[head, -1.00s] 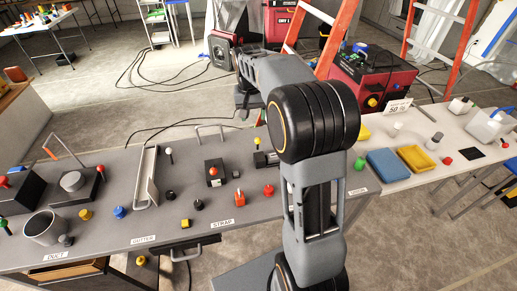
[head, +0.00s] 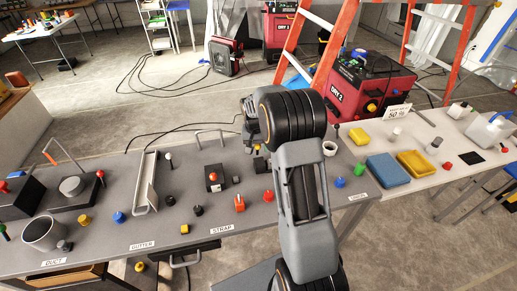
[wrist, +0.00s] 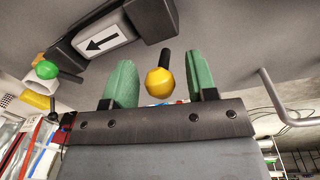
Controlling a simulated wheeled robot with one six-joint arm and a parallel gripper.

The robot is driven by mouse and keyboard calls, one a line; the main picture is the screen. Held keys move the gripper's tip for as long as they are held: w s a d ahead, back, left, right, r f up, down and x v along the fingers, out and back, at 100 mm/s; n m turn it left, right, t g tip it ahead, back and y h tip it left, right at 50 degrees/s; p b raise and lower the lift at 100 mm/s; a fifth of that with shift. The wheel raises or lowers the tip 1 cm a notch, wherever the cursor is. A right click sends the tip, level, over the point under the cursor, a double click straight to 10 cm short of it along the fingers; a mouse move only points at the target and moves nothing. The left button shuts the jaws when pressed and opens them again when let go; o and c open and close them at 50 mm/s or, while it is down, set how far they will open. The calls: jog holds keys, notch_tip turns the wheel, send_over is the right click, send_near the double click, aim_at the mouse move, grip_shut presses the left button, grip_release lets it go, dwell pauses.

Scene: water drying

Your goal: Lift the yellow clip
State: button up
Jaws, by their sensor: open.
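The yellow clip (wrist: 160,82) shows in the wrist view as a rounded yellow end on a short black stem. It stands beside a black block (wrist: 88,40) with a white arrow label. My gripper (wrist: 160,62) is open, with one green finger on each side of the clip and gaps on both sides. In the head view my gripper (head: 250,128) is over the back of the grey bench, beside the small yellow end of the clip (head: 257,148). My arm hides part of the black block there.
The grey bench (head: 110,236) holds a red-topped black box (head: 214,178), a red clip-like piece (head: 239,203), a metal gutter (head: 146,182) and several knobs. A white table (head: 440,165) with blue and yellow trays stands right. A bent metal bar (wrist: 280,105) shows in the wrist view.

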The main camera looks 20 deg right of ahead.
jog(key=shift+f, duration=0.7)
jog(key=c, duration=0.9)
jog(key=shift+w+d+r+g+p, duration=0.15)
jog(key=shift+g+p, duration=0.25)
jog(key=shift+p, duration=0.5)
jog(key=shift+g, duration=0.4)
jog(key=o, duration=0.9)
notch_tip(320, 180, up, 13)
jog(key=w+b, duration=0.1)
jog(key=w, duration=0.1)
jog(key=shift+w+a+r, duration=0.15)
jog(key=shift+a+r, duration=0.05)
jog(key=shift+a, duration=0.2)
